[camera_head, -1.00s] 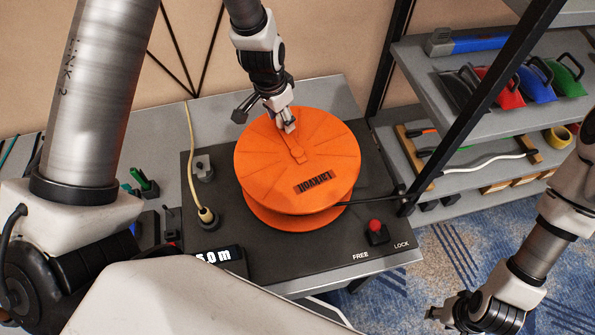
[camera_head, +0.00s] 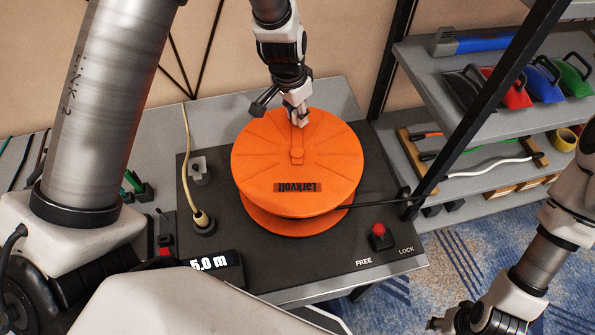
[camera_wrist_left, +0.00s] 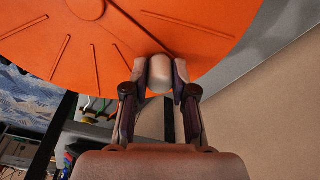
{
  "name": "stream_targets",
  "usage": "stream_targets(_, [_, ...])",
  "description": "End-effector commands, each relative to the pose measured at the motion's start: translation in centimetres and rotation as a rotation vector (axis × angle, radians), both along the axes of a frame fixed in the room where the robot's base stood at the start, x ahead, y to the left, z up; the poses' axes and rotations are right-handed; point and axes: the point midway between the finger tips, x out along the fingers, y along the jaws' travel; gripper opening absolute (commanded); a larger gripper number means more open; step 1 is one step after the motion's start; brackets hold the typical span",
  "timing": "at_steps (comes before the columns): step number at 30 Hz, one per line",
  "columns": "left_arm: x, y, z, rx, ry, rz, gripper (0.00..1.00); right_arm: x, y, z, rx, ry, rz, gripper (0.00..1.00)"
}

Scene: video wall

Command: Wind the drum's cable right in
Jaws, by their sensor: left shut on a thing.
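The orange cable drum (camera_head: 300,160) lies flat on a dark base plate (camera_head: 240,250), its label now toward the front. My left gripper (camera_head: 299,120) is at the drum's far rim, shut on a pale rounded crank knob; the knob (camera_wrist_left: 160,73) shows between the fingers in the left wrist view. The drum's black cable (camera_head: 375,199) runs from its right side toward the shelf post. A display (camera_head: 211,263) reads 5.0 m. A red knob (camera_head: 380,235) stands near the FREE and LOCK marks. My right gripper (camera_head: 455,322) is low at the right edge, its fingers unclear.
A yellowish cable plugs into a socket (camera_head: 203,222) left of the drum. A shelf (camera_head: 470,95) at right holds coloured cases and cables on a wooden rack. A dark shelf post (camera_head: 470,120) stands close to the drum's right.

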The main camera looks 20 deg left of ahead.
Motion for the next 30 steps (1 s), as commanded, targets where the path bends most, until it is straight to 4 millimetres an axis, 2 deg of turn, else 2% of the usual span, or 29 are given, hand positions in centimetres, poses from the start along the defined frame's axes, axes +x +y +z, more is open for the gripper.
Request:
stream_targets(11, [0.2,-0.5,0.0,-0.001,0.003,-0.001,0.0,0.0,0.0,-0.3,0.0,0.0,0.0,0.4])
stream_targets(22, [0.6,-4.3,-0.2,0.001,0.004,-0.003,0.0,0.0,0.0,-2.4,0.0,0.0,0.0,0.4])
stream_targets(30, [0.6,-4.8,0.0,-0.001,0.005,0.0,0.0,0.0,0.0,-2.4,0.0,0.0,0.0,0.4])
